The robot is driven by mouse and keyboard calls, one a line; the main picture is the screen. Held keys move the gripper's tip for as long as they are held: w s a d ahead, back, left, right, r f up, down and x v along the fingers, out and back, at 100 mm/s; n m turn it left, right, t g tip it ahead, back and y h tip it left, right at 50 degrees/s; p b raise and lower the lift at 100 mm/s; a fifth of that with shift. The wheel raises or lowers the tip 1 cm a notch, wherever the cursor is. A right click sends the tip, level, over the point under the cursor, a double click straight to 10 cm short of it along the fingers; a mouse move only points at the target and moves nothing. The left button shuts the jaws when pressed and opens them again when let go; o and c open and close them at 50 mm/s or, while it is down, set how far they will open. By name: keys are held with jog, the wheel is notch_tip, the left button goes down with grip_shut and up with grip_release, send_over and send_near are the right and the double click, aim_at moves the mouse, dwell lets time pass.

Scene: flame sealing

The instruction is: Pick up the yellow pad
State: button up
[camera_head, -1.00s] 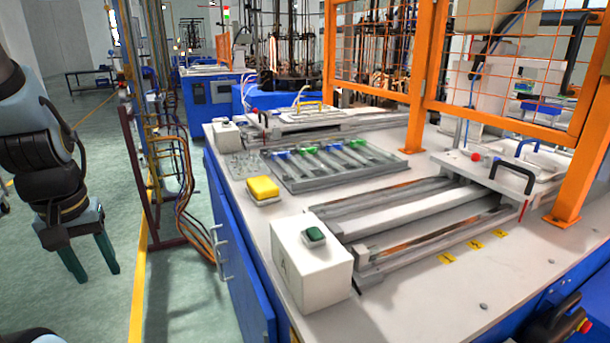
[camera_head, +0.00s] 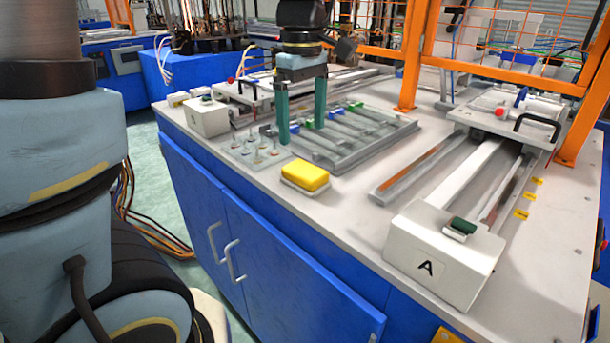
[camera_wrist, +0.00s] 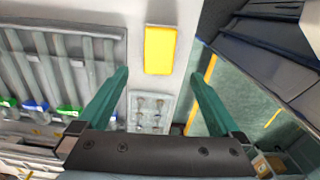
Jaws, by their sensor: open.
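The yellow pad (camera_head: 305,176) lies on a thin white base on the white worktop, near its front left edge. In the wrist view the yellow pad (camera_wrist: 160,50) shows upper middle, beyond and between my fingertips. My gripper (camera_head: 302,112) has green fingers pointing down and stands over the area behind the pad, near the grey rack and the small plate. In the wrist view my gripper (camera_wrist: 160,75) is open with nothing between its fingers. It is apart from the pad.
A grey rack (camera_head: 350,155) with blue and green pieces lies behind the pad. A small plate with pegs (camera_head: 255,150) is left of it. A white box marked A (camera_head: 440,265) stands front right. Orange fence posts (camera_head: 412,60) rise behind. Bare worktop surrounds the pad's front and right.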

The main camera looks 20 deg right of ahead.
send_over(305, 169)
notch_tip(305, 169, down, 4)
jog(key=shift+s+d+f, duration=0.15)
jog(key=shift+f, duration=0.1)
jog(key=shift+a+f+p, duration=0.2)
jog(key=shift+f+p, duration=0.75)
jog(key=shift+f, duration=2)
jog(key=shift+c, duration=0.4)
jog(key=c, duration=1.3)
jog(key=shift+o, duration=0.2)
notch_tip(305, 169, up, 10)
jog(key=shift+r+b, duration=0.1)
jog(key=shift+b, duration=0.55)
